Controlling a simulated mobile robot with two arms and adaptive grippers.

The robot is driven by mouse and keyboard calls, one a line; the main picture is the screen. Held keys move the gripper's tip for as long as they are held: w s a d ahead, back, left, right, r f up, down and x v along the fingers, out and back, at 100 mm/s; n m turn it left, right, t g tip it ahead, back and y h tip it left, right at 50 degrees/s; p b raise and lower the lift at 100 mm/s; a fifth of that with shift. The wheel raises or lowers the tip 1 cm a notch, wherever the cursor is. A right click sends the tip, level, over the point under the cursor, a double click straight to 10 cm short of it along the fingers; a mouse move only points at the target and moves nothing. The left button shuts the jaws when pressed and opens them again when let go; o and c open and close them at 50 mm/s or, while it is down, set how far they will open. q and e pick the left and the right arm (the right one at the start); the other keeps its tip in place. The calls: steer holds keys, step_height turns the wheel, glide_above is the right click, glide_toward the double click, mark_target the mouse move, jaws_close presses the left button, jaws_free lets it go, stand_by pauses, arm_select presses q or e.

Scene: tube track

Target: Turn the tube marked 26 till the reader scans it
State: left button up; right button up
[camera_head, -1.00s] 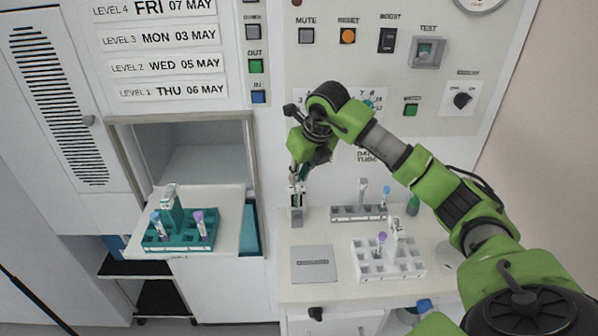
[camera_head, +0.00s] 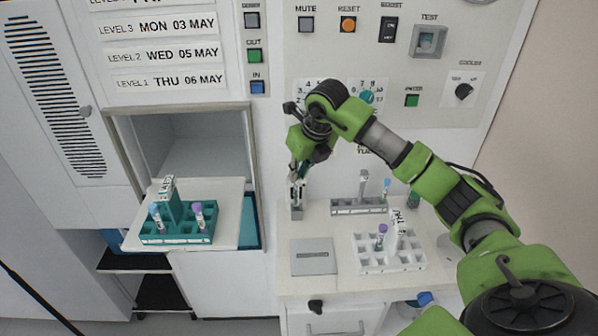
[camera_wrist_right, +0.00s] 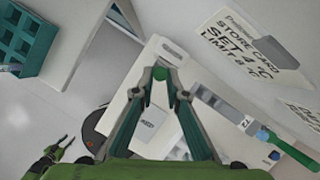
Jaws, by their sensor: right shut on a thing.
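My right gripper (camera_head: 297,182) points down over a small grey block (camera_head: 296,212) at the back left of the white bench. In the right wrist view its fingertips (camera_wrist_right: 160,76) are shut on a green cap (camera_wrist_right: 160,73). The body of this capped tube is hidden below the cap, and I cannot read a number on it. The grey block is perhaps the reader; no scan sign shows that I can make out.
A white rack (camera_head: 362,262) with a purple-capped tube and a grey rack (camera_head: 340,207) with a blue-capped tube stand right of my gripper. A flat grey plate (camera_head: 313,263) lies in front. A teal rack (camera_head: 180,238) sits on the pulled-out shelf at left.

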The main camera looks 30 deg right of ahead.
mark_target(298, 183)
steer(key=shift+f+b, duration=0.45)
stand_by(0.6)
steer(key=shift+f+b, duration=0.4)
steer(key=shift+f, duration=0.2)
steer(key=shift+f+b, duration=0.5)
stand_by(0.3)
steer(key=o, duration=0.9)
